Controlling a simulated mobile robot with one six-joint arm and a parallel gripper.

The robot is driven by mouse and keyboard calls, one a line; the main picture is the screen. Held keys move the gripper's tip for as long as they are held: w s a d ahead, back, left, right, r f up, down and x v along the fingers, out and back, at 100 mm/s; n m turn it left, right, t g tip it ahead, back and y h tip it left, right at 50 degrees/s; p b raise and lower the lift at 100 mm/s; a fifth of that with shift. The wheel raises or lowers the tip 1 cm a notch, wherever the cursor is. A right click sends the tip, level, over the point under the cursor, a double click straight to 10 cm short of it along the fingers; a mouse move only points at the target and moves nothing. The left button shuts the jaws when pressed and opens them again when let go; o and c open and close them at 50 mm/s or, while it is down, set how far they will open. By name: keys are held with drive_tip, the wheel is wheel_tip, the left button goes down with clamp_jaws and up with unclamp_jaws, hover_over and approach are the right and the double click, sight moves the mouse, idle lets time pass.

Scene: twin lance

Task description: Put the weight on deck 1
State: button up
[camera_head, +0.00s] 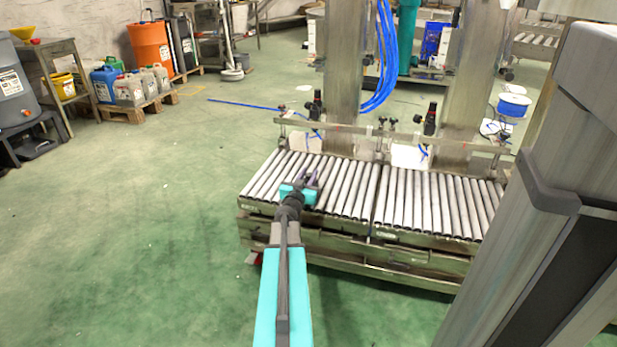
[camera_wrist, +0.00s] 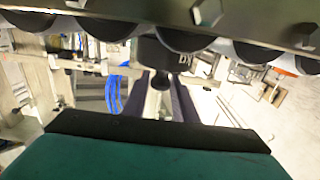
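Deck 1 cannot be told for sure; two roller decks stand side by side, the left one (camera_head: 268,178) and the right one (camera_head: 425,200). A dark, rounded body marked with a letter D, apparently the weight (camera_wrist: 168,56), is just beyond the fingertips, partly behind the rollers. The weight cannot be made out in the head view.
A metal rail with dark fittings (camera_head: 382,125) and steel columns (camera_head: 342,75) stand behind the decks. Blue hoses (camera_head: 384,60) hang there. A large grey post (camera_head: 545,190) fills the right. Drums and cans (camera_head: 130,85) stand back left. The green floor at left is clear.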

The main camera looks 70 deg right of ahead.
drive_tip(key=shift+o, duration=1.3)
drive_tip(key=shift+r+p, duration=0.15)
drive_tip(key=shift+p, duration=0.15)
drive_tip(key=shift+s+a+p, duration=0.2)
drive_tip(key=shift+a+p, duration=0.05)
drive_tip(key=shift+a, duration=2.75)
drive_tip(key=shift+s+a+p, duration=0.15)
drive_tip(key=shift+a+p, duration=0.05)
drive_tip(key=shift+a, duration=2.8)
